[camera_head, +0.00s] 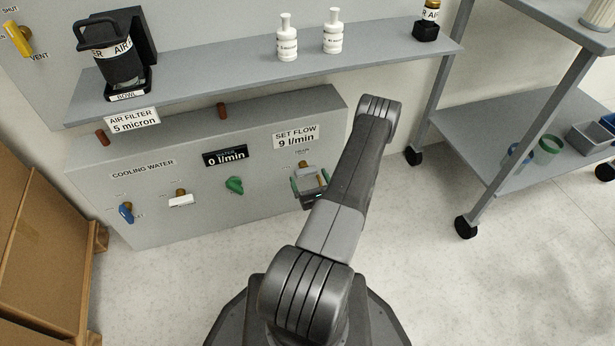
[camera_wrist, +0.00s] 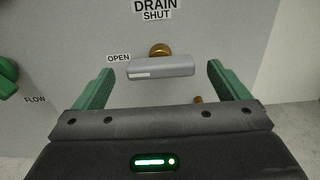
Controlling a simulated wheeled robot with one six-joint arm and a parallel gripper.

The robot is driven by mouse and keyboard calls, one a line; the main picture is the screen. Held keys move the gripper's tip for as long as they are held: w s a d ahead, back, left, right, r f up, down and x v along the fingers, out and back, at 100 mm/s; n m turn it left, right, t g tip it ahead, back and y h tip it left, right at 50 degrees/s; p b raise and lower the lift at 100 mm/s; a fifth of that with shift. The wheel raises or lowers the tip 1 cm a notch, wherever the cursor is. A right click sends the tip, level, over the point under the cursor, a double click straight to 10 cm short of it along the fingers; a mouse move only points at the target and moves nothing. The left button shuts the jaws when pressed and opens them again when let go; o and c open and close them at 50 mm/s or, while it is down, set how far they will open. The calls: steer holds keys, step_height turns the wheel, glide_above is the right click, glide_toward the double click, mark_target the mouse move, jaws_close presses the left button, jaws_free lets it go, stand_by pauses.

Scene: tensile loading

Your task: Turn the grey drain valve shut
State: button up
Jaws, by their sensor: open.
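The grey drain valve handle (camera_wrist: 160,67) lies level, crosswise in the wrist view, below a brass fitting (camera_wrist: 160,50). Its white stripe is at the left end, toward the OPEN label (camera_wrist: 118,57); the SHUT label (camera_wrist: 157,15) is above. My gripper (camera_head: 310,182) is open at the drain valve, at the right part of the grey panel. Its two green fingers stand left and right of the handle ends in the wrist view, with a gap on each side. In the head view the gripper hides most of the handle.
Left of the drain are a green flow valve (camera_head: 234,185), a white handle (camera_head: 181,200) and a blue handle (camera_head: 126,212). A shelf (camera_head: 215,78) with bottles runs above. A grey cart (camera_head: 470,135) stands right; cardboard boxes (camera_head: 40,260) stand left.

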mark_target(306, 172)
steer(key=shift+x, duration=1.15)
steer(key=c, duration=1)
